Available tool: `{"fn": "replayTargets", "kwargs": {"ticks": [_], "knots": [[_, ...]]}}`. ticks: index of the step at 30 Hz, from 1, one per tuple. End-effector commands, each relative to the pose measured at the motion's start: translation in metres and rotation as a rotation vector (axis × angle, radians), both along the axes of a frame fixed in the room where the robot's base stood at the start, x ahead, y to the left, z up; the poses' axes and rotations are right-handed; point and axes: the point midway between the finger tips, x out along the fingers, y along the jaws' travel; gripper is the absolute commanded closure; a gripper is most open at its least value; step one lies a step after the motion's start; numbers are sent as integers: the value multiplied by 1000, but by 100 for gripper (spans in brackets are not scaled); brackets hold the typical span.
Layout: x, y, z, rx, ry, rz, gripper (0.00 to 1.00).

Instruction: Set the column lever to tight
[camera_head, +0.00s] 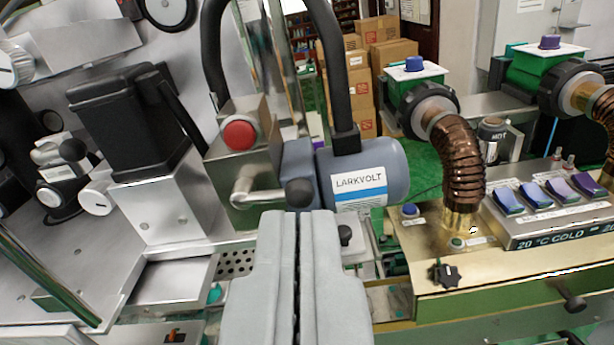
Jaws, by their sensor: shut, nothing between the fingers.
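A silver lever (262,197) with a dark ball knob (299,193) is on the metal column block, below a red button (238,135). It points right and lies nearly level; I take it to be the column lever. No tight marking on it is readable. My gripper (299,213) reaches up from the bottom middle, its two grey fingers shut together and empty. Its tips are just below the knob in the picture and overlap its lower edge; I cannot tell whether they touch it.
A grey LARKVOLT motor (362,172) with a black hose is just right of the knob. A brass-topped machine (445,240) with a copper bellows pipe (461,160) and several coloured switches is at the right. Silver machinery with a black block (130,122) fills the left.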

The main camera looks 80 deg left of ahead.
Motion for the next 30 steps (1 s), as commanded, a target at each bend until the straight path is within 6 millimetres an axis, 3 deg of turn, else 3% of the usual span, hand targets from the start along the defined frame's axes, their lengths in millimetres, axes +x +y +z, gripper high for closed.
{"fn": "replayTargets", "kwargs": {"ticks": [13,30], "knots": [[1,10,0,0,0,0,100],[17,95,-4,-1,0,2,100]]}}
